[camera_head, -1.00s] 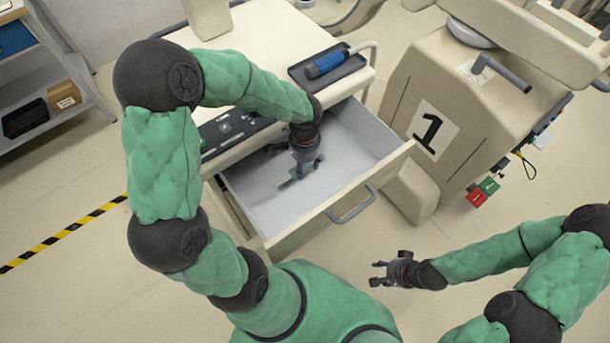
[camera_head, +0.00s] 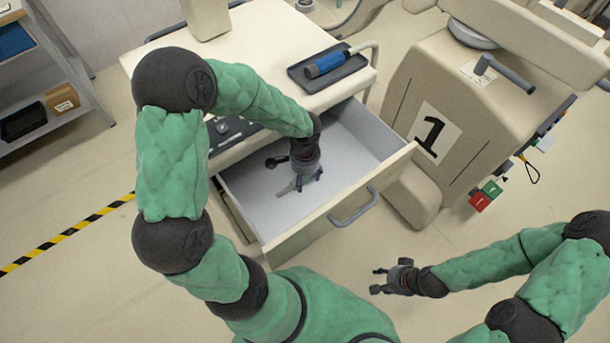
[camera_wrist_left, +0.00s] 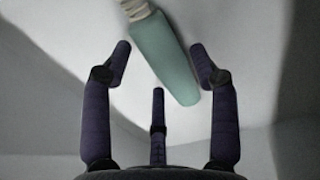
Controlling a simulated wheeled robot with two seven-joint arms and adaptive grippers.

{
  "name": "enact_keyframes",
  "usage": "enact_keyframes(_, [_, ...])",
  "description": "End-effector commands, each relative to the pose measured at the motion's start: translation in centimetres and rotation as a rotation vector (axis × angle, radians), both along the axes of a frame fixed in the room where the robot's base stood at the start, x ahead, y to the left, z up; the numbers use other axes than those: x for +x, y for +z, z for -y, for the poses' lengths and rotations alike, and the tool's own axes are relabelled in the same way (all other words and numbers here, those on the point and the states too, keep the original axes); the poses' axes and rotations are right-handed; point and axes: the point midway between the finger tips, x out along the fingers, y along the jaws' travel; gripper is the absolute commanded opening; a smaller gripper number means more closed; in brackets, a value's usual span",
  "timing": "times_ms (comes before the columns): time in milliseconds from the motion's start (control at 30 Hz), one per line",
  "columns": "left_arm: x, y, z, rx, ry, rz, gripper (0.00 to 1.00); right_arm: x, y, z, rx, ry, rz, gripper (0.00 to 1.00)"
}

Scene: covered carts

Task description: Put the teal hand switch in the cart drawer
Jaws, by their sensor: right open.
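The teal hand switch (camera_wrist_left: 165,60) shows in the left wrist view, with a pale ribbed end at the top. It lies between and beyond the spread fingertips, nearer the right one, with no grip on it visible. In the head view a small teal part (camera_head: 287,189) shows beside the left gripper's fingers. My left gripper (camera_head: 306,181) is open, pointing down inside the pulled-out cart drawer (camera_head: 348,148). Whether the switch touches the drawer floor is hard to tell. My right gripper (camera_head: 380,280) is open and empty, outside the drawer at its front right.
A blue-handled tool (camera_head: 326,64) lies in a dark tray (camera_head: 345,68) on the cart top (camera_head: 275,45). A beige covered unit marked 1 (camera_head: 435,130) stands right of the drawer. A grey shelf (camera_head: 75,95) stands at far left. Floor is clear in front.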

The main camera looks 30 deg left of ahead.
Motion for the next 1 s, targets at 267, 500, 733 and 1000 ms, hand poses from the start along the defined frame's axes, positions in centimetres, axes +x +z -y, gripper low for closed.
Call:
enact_keyframes(267, [0.0,0.0,0.0,0.0,0.0,0.0,0.71,0.0,0.0,0.0,0.0,0.0,0.0,0.46])
enact_keyframes(500, [0.1,1.4,0.0,0.001,0.0,0.001,0.71,0.0,0.9,0.0,0.0,0.0,0.0,0.46])
enact_keyframes(733, [0.1,6.0,0.0,0.001,0.001,0.004,0.71,0.0,3.2,0.0,0.0,0.0,0.0,0.46])
enact_keyframes(1000, [0.0,10.7,0.0,0.0,0.001,0.002,0.71,0.0,5.2,0.0,0.0,0.0,0.0,0.46])
